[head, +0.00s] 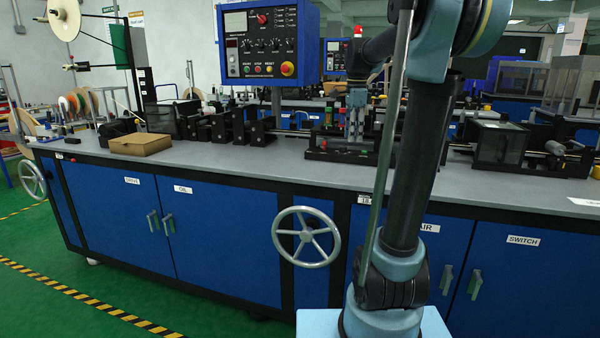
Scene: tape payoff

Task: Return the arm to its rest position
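My arm rises from its base at the lower right and bends at the top. Its forearm reaches back over the grey bench (240,167). My gripper (356,136) appears to hang fingers down beyond the front edge of the bench, low over a dark machine fixture (338,156). It is small and its fingertips merge with the fixture, so I cannot tell whether they touch it, are open or hold anything.
A blue control panel (266,42) stands on a post left of my forearm. A cardboard box (140,144) lies at the bench's left. A handwheel (306,236) juts from the blue cabinet front. Green floor (50,310) is clear at the lower left.

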